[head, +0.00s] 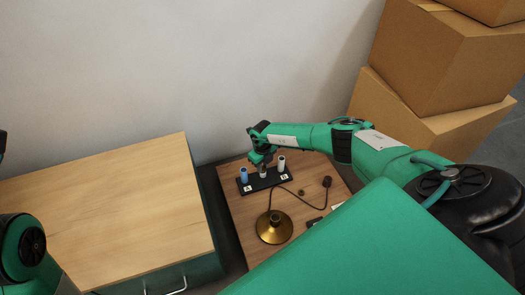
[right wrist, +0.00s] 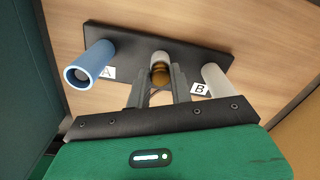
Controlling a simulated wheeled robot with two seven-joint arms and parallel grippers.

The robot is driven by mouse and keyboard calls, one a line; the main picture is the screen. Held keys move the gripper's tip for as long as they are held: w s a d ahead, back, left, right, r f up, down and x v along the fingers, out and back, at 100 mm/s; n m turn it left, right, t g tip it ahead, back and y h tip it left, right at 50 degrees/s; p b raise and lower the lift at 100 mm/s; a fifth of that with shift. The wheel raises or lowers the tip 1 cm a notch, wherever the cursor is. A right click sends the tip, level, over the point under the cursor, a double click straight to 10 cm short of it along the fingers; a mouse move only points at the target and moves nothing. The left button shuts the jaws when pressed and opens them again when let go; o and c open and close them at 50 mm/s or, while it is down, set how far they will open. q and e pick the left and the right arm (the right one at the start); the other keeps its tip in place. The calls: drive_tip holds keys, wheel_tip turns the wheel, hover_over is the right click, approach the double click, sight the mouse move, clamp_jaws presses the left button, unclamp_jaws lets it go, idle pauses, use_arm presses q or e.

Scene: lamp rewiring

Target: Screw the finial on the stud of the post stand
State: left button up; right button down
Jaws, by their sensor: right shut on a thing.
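The post stand is a black bar (head: 262,183) on the small wooden table, with a blue tube (right wrist: 92,64) by label A, a white tube (right wrist: 216,80) by label B and a short pale middle post (right wrist: 159,57) between them. My right gripper (right wrist: 160,78) is over the middle post, its fingers shut on a small brass piece, seemingly the finial (right wrist: 161,75). The finial lines up with the middle post; whether it is threaded on cannot be told. In the head view my right gripper (head: 262,160) hides most of this. My left gripper is out of view.
A brass lamp base (head: 274,227) stands in front of the post stand. A black cord runs to a dark plug (head: 327,182), near a small brown ring (head: 301,192). A bare wooden cabinet top (head: 110,215) is at left. Cardboard boxes (head: 440,60) are stacked at back right.

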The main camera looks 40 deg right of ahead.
drive_tip(key=m+p, duration=0.2)
drive_tip(key=shift+r+m, duration=0.25)
drive_tip(key=shift+m, duration=0.15)
drive_tip(key=m+p, duration=0.1)
drive_tip(key=m, duration=0.1)
drive_tip(key=shift+m+p, duration=0.3)
drive_tip(key=shift+p, duration=0.05)
drive_tip(key=shift+d+f+m+p, duration=0.1)
drive_tip(key=shift+m+p, duration=0.2)
drive_tip(key=shift+m, duration=0.4)
drive_tip(key=shift+f+m, duration=0.15)
drive_tip(key=shift+m, duration=0.45)
